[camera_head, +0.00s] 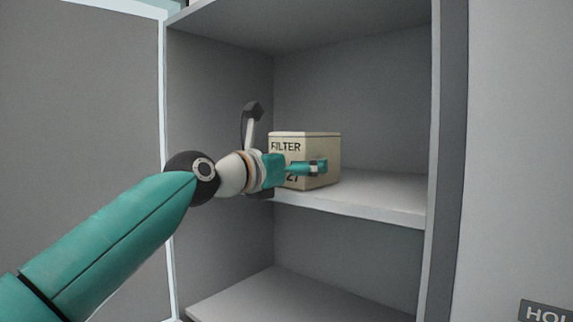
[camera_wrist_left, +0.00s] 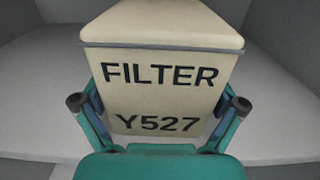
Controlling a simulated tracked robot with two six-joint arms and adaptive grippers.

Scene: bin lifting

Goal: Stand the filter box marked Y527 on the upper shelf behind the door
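The cream filter box (camera_head: 318,149) is upright at the left part of the upper shelf (camera_head: 385,192), inside the open grey cabinet. Its label reads FILTER Y527 in the left wrist view (camera_wrist_left: 160,83). My left gripper (camera_head: 305,168) reaches in from the left, with its teal fingers along both sides of the box. In the left wrist view the finger pads (camera_wrist_left: 161,108) lie against the box's sides. The box's underside is hidden, so I cannot tell whether its weight is on the shelf. My right gripper is not in view.
The cabinet door (camera_head: 85,130) stands open on the left, close to my left arm. A lower shelf (camera_head: 290,298) below is empty. The upper shelf is clear to the right of the box, up to the cabinet's right wall (camera_head: 448,150). A partly seen sign (camera_head: 545,311) is at lower right.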

